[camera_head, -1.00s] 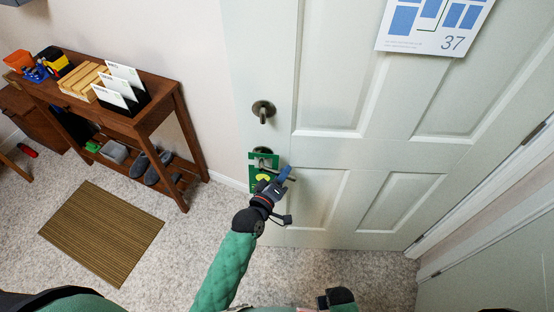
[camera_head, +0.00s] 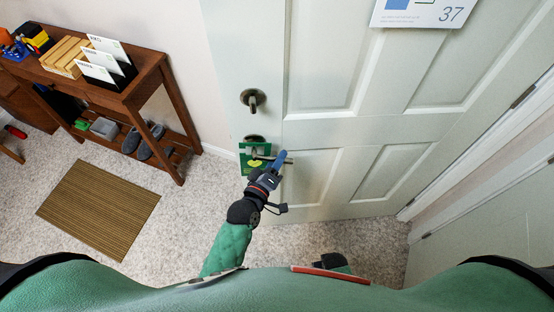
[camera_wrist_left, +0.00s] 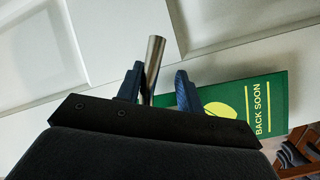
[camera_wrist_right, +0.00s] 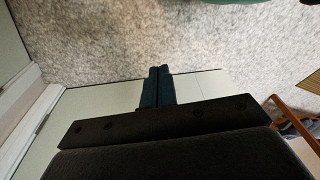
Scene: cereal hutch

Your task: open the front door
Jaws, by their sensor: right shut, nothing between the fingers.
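The pale front door (camera_head: 320,95) shows no clear gap at its left edge. Its metal lever handle (camera_wrist_left: 153,62) shows in the left wrist view as a bar between my left gripper's (camera_wrist_left: 158,88) two blue fingers. The fingers are apart, and the bar lies closer to the left one. In the head view my left gripper (camera_head: 279,162) is at the handle, hiding much of the lever. A green "back soon" hanger (camera_head: 254,162) hangs there, also beside the fingers in the left wrist view (camera_wrist_left: 258,108). My right gripper (camera_wrist_right: 157,86) is shut and empty, low before the door.
A dark round-based knob (camera_head: 253,100) sits above the handle. Hinges (camera_head: 523,97) show at the door's right side. A wooden console table (camera_head: 125,95) with shoes below stands left by the wall. A brown mat (camera_head: 98,208) lies on the carpet, with bare floor around it.

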